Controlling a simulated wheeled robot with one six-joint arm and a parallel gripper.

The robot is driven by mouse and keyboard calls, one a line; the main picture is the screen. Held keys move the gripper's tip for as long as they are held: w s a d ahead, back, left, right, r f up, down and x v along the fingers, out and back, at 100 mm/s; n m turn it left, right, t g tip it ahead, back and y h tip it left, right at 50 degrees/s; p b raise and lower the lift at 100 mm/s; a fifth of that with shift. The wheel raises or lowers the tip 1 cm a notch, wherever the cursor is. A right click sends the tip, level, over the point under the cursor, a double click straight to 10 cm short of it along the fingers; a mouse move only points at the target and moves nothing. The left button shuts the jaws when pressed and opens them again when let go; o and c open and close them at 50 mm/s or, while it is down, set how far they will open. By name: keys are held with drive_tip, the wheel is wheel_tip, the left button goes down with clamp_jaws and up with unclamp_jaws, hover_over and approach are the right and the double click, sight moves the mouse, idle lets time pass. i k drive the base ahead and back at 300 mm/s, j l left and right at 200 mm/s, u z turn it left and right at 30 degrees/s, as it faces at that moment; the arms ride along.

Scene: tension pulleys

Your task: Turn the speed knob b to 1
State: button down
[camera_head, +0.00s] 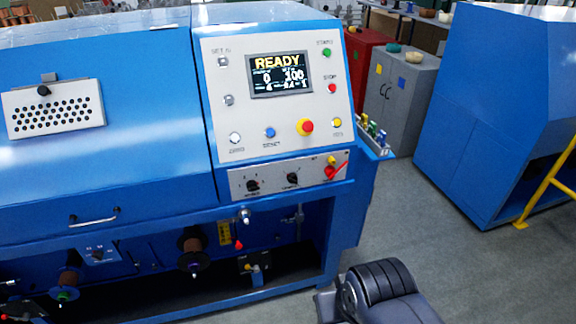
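A grey strip panel (275,180) on the front of the blue machine carries two black rotary knobs, a left knob (252,186) and a right knob (292,179). Small marks surround them, and the labels under them are too small to read surely. I cannot tell which one is speed knob b or where its pointer stands. A red switch handle (335,170) sits at the right end of the strip. A dark part of my arm shows at the bottom, below and right of the strip, apart from it. My gripper's fingers are not visible.
Above the strip, a sloped panel has a screen (278,74) reading READY and a red emergency button (305,127) on yellow. Spools (192,254) and a small panel (98,254) sit lower left. Grey floor (440,235) is clear to the right, before another blue machine (490,110).

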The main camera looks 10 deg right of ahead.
sight(251, 185)
drive_tip(key=i+j+u, duration=0.3)
drive_tip(key=j, duration=0.3)
drive_tip(key=i+j+u, duration=0.35)
drive_tip(key=i+j, duration=0.05)
drive_tip(key=j, duration=0.1)
